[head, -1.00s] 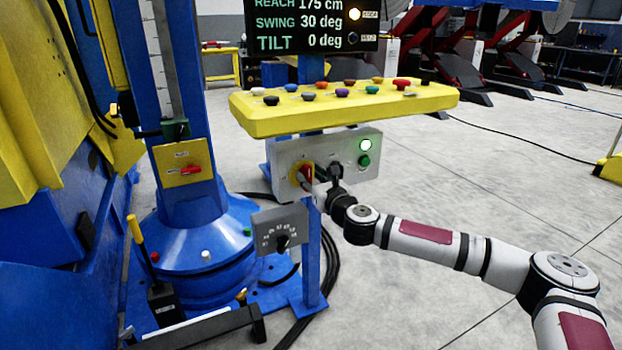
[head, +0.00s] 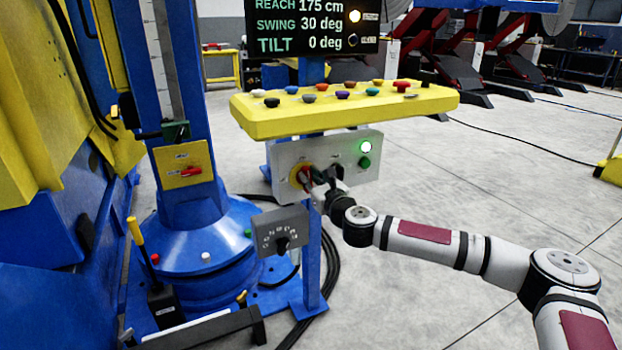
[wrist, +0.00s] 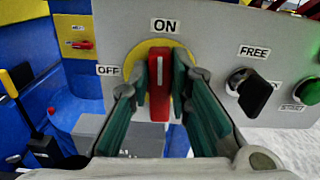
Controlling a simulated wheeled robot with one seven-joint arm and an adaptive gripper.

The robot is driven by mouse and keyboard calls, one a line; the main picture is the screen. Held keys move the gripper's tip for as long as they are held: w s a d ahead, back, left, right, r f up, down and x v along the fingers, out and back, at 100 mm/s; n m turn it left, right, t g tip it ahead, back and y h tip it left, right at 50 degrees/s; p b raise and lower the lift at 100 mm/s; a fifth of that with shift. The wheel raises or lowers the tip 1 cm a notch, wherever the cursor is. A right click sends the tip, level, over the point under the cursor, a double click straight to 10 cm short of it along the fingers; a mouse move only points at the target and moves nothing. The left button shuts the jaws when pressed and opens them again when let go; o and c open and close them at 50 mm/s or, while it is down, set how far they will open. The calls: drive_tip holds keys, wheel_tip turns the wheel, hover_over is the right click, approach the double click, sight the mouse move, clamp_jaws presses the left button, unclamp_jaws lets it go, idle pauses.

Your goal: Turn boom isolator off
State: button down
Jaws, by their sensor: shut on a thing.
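A red rotary handle (wrist: 159,85) with a white line sits on a yellow disc (wrist: 140,52) on a grey panel (wrist: 220,25). Its line is upright and points to the ON label; OFF is printed to the left. My gripper (wrist: 160,88) is shut on the red handle, with one green-padded finger on each side. In the head view my gripper (head: 318,180) is at the panel and partly covers the yellow disc (head: 297,177). I cannot read there which label names the boom isolator.
A black knob (wrist: 252,92) labelled FREE and a green button (wrist: 307,90) sit to the right. A lit green lamp (head: 365,147) is on the panel. A yellow button console (head: 345,105) overhangs it. Another red handle (head: 190,172) is on the blue column. A grey dial box (head: 281,230) hangs below.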

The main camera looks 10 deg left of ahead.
drive_tip(key=n, duration=0.3)
drive_tip(key=a+n, duration=0.1)
drive_tip(key=n, duration=0.2)
drive_tip(key=s+f+n+b, duration=0.1)
drive_tip(key=n, duration=0.2)
drive_tip(key=shift+a+n, duration=0.15)
drive_tip(key=shift+n, duration=0.25)
drive_tip(key=n, duration=0.3)
drive_tip(key=shift+f+n+b, duration=0.25)
drive_tip(key=shift+n+b, duration=0.05)
drive_tip(key=shift+a+f+n+b, duration=0.15)
drive_tip(key=shift+n+b, duration=0.1)
drive_tip(key=shift+n, duration=0.6)
drive_tip(key=shift+d+f+n+b, duration=0.1)
drive_tip(key=shift+f+n+b, duration=0.1)
drive_tip(key=shift+n, duration=0.65)
drive_tip(key=c, duration=1.5)
unclamp_jaws()
drive_tip(key=shift+s, duration=0.1)
drive_tip(key=v, duration=1.1)
drive_tip(key=shift+s+d, duration=0.25)
drive_tip(key=shift+s, duration=0.05)
